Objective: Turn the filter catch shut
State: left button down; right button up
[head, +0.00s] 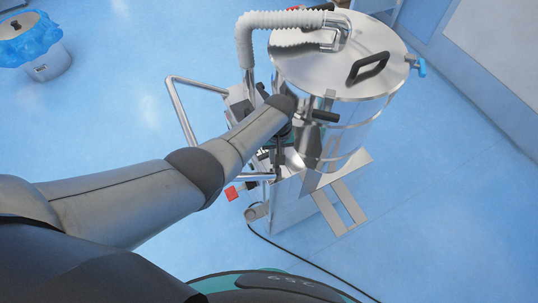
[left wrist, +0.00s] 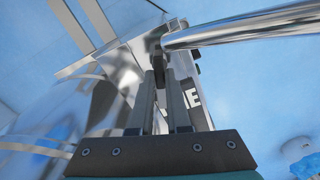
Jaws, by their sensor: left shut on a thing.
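A steel drum-shaped machine (head: 335,75) with a lid stands right of centre in the head view. My left arm reaches over to its near left side. My left gripper (head: 279,160) points down there, small and partly hidden by my own wrist. In the left wrist view the two fingers of my left gripper (left wrist: 163,70) are shut on a small dark piece (left wrist: 158,62), which looks like the filter catch. The fingers hide much of it, so I cannot tell its angle. My right gripper is in neither view.
A bent steel handle rail (head: 184,110) stands left of the machine, and its tube (left wrist: 245,30) passes close to my fingertips. A ribbed white hose (head: 290,19) curves over the lid. A blue-lined bin (head: 45,66) stands far left. The blue floor is mostly clear.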

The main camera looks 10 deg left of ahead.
pick_arm(q)
jog(key=n, duration=0.2)
jog(key=shift+r+n+p, duration=0.1)
jog(key=shift+n+p, duration=0.25)
jog(key=shift+n, duration=0.45)
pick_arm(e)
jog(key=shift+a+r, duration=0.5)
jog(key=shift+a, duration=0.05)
pick_arm(q)
jog(key=shift+a, duration=0.1)
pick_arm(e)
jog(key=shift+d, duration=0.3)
pick_arm(q)
jog(key=c, duration=0.9)
grip_release()
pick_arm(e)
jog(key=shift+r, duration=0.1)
